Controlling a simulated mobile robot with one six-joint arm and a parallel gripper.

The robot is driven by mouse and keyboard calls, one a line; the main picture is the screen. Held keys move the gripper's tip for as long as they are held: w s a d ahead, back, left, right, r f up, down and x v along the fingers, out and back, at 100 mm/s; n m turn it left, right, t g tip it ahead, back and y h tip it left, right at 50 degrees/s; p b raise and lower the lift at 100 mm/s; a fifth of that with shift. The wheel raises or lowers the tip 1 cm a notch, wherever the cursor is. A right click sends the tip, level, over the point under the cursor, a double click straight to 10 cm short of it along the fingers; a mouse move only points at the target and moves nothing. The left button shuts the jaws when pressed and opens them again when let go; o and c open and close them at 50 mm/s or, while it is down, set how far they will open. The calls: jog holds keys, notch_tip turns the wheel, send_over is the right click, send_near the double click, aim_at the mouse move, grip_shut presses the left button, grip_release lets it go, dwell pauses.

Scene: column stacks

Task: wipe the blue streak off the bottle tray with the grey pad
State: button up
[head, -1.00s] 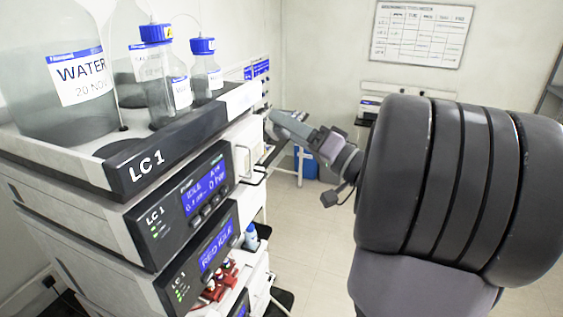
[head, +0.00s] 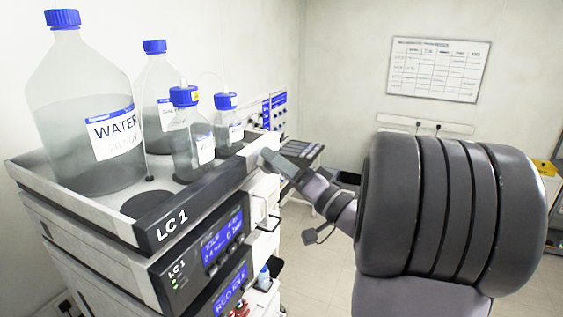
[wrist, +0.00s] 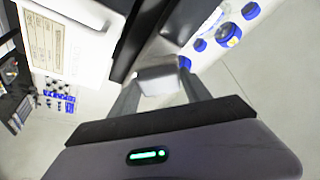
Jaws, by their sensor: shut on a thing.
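The bottle tray (head: 205,195) sits on top of the instrument stack at left in the head view, with a dark front rim marked LC 1. I cannot make out a blue streak on it. My gripper (head: 283,163) is beside the tray's right end, about level with the rim; I cannot tell whether it touches. In the wrist view my gripper (wrist: 157,88) is shut on the grey pad (wrist: 158,78), which shows pale between the fingers. The pad's underside is hidden.
On the tray stand a large WATER bottle (head: 82,120), a second tall bottle (head: 158,85) and two smaller bottles (head: 191,140) (head: 228,120), all blue-capped. Thin tubing rises from the caps. A dark round recess (head: 147,203) at the tray's front is empty. Open floor (head: 320,260) lies right of the stack.

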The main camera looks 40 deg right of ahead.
aim_at(275, 142)
jog(key=shift+w+a+b, duration=0.3)
jog(key=shift+w+a, duration=0.05)
jog(key=shift+w, duration=0.55)
dwell(0.3)
jog(key=shift+d, duration=0.1)
jog(key=d+b, duration=0.1)
jog(key=w+d+b, duration=0.1)
jog(key=shift+d+f, duration=0.15)
jog(key=shift+d, duration=0.25)
jog(key=shift+w+d+b, duration=0.35)
jog(key=shift+d, duration=0.45)
jog(key=shift+w+d+b, duration=0.3)
jog(key=shift+w+d, duration=0.1)
jog(key=shift+d, duration=0.4)
jog(key=shift+w+d+b, duration=0.35)
jog(key=shift+d, duration=0.45)
jog(key=shift+b, duration=0.3)
jog(key=shift+a+b, duration=0.15)
jog(key=shift+b, duration=0.25)
